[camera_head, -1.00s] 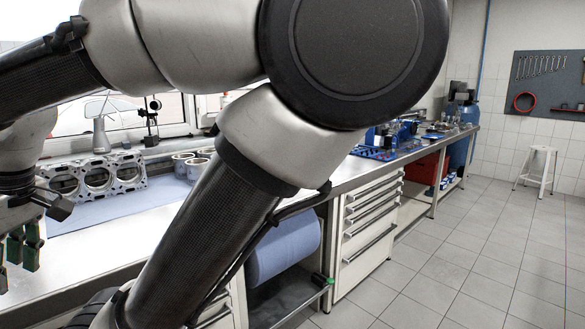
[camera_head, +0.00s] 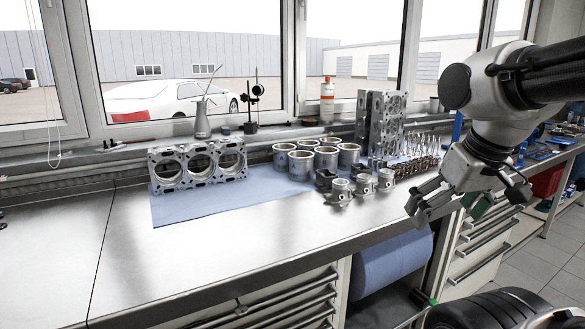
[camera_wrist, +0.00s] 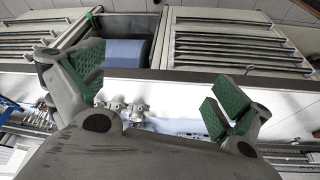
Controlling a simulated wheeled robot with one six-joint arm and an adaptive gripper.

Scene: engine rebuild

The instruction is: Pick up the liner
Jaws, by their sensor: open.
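Several silver cylinder liners (camera_head: 325,158) stand upright in a group on the blue mat (camera_head: 180,209) in the head view, near the middle of the bench. I cannot tell which one the task means. My gripper (camera_head: 447,206) is at the right in the head view, in front of the bench edge, to the right of the liners and nearer the camera. It is open and empty. In the wrist view its green finger pads stand wide apart (camera_wrist: 155,88), with nothing between them. The liners are not clearly seen in the wrist view.
An engine block (camera_head: 198,165) stands left of the liners. Pistons (camera_head: 341,190) stand in front of them, with a cylinder head (camera_head: 379,124) and small valves behind to the right. A spray can (camera_head: 327,98) is on the sill. The bench's left part is clear.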

